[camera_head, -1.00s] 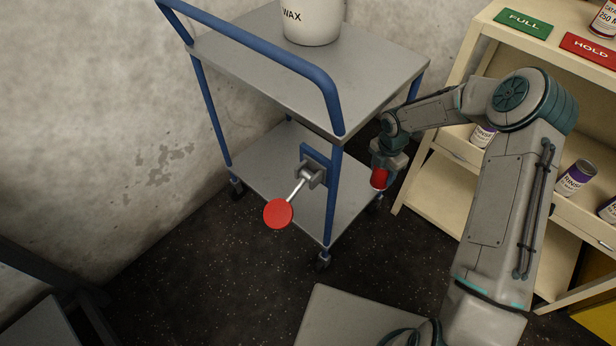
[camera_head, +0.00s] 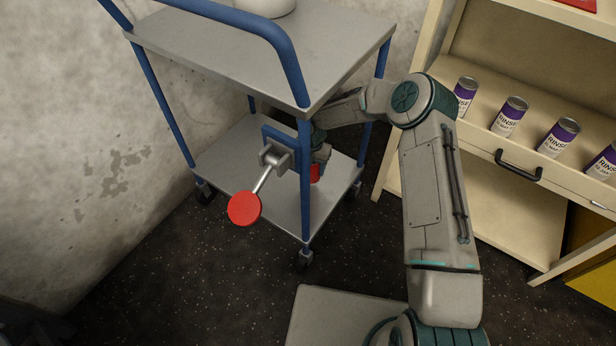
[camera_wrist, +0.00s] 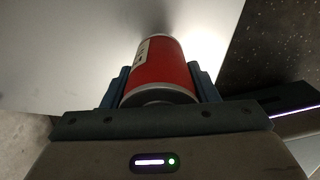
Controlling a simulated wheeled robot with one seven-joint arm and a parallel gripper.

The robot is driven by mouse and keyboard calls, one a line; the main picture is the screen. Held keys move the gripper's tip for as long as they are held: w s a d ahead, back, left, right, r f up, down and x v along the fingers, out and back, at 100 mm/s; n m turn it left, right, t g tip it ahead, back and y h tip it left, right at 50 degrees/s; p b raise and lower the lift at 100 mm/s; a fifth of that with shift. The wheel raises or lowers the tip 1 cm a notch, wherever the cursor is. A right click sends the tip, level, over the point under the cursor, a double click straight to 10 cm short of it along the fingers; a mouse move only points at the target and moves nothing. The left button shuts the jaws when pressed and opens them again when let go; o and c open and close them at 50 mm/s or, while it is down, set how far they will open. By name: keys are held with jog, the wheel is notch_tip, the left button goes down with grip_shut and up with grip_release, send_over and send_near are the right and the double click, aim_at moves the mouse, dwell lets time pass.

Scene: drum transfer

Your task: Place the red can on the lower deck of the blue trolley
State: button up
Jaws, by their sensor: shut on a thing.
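My gripper (camera_wrist: 160,92) is shut on the red can (camera_wrist: 161,68), with one finger on each side of it in the wrist view. In the head view a small part of the red can (camera_head: 315,172) shows behind the trolley's front post, above or at the lower deck; most of the gripper is hidden there. The blue trolley (camera_head: 306,190) has a grey lower deck (camera_head: 240,165) that looks bare in its visible part. In the wrist view the deck (camera_wrist: 60,50) is a pale surface beyond the can. I cannot tell whether the can touches it.
A lever with a red round knob (camera_head: 244,208) sticks out from the trolley's front post. The upper deck (camera_head: 250,50) hangs over the lower one and bears a white container (camera_head: 265,6). A cream shelf (camera_head: 480,170) with several purple-labelled cans stands at the right.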

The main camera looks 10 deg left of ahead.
jog(key=shift+a+f, duration=0.35)
jog(key=shift+a, duration=0.05)
jog(key=shift+f+b, duration=0.85)
jog(key=shift+f, duration=0.95)
jog(key=shift+f, duration=0.1)
jog(key=shift+f, duration=0.15)
jog(key=o, duration=1.2)
notch_tip(320, 180, up, 8)
jog(key=p, duration=0.2)
jog(key=shift+p, duration=0.35)
